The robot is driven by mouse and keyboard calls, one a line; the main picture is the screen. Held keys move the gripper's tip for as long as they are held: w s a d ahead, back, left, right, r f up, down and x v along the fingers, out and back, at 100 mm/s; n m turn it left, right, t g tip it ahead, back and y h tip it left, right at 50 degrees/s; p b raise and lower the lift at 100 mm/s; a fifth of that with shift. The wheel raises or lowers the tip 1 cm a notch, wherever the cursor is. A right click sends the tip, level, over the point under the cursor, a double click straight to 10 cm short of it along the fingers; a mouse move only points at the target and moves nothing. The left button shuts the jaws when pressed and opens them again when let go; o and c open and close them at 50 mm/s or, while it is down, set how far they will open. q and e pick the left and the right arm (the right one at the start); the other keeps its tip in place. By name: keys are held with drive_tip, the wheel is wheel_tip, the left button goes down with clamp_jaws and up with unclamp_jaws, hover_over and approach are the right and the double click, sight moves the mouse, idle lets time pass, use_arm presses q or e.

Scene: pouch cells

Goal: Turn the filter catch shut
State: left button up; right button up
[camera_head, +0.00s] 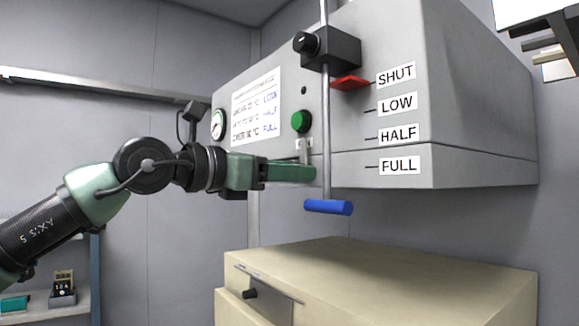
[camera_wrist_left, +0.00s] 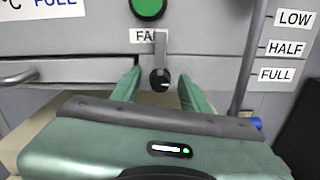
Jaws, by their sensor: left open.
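The catch, a black round hub (camera_wrist_left: 159,80) with a narrow grey tab (camera_wrist_left: 158,50) pointing straight up, is on the lower front of the grey hood in the left wrist view. The tab partly covers a label beginning "FA". In the head view the tab (camera_head: 304,150) shows just above my left gripper (camera_head: 312,172); the hub is hidden there. My left gripper (camera_wrist_left: 160,92) is open, with its green fingers on either side of the hub. I see a gap on each side and cannot tell how deep the fingers reach. My right gripper is not in view.
A green button (camera_head: 301,121) sits above the catch. A vertical rod with a blue handle (camera_head: 328,207) hangs close to the right of the gripper. A red pointer (camera_head: 350,83) is by the SHUT label. A beige cabinet (camera_head: 400,270) stands below, with free space between.

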use_arm(q)
drive_tip(key=shift+a, duration=0.15)
drive_tip(key=c, duration=0.9)
drive_tip(key=shift+s, duration=0.1)
clamp_jaws()
drive_tip(key=shift+r+n+b, duration=0.1)
drive_tip(key=shift+n+b, duration=5.8)
drive_tip(key=shift+n, duration=3)
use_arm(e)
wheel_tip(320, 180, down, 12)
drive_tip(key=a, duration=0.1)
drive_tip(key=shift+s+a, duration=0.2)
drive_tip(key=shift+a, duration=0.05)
use_arm(q)
drive_tip(key=o, duration=0.8)
unclamp_jaws()
drive_tip(key=shift+o, duration=0.5)
